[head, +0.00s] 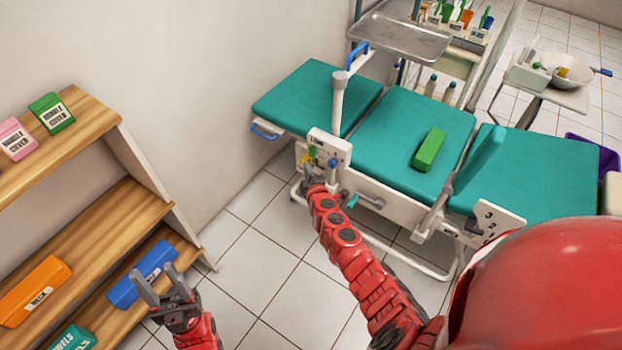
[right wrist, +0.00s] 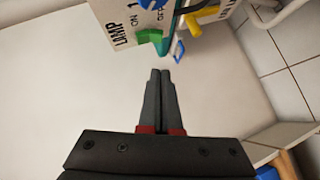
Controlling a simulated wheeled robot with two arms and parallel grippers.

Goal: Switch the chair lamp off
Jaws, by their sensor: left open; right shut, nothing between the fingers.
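The chair's white control panel (head: 330,146) is on the near side of the teal chair, with a green part (head: 312,152), a yellow part (head: 305,160) and a blue part (head: 332,163). Which way the lamp control is set cannot be told. My right gripper (right wrist: 160,73) is shut and empty, just short of the green piece. My left gripper (head: 154,275) is open and empty by the shelf.
A wooden shelf (head: 150,212) with boxes stands at the left. A green box (head: 429,150) lies on the chair seat (head: 385,135). A metal tray (head: 400,38) is behind the chair. A grey lever (head: 436,208) rises right of the panel. The tiled floor between shelf and chair is clear.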

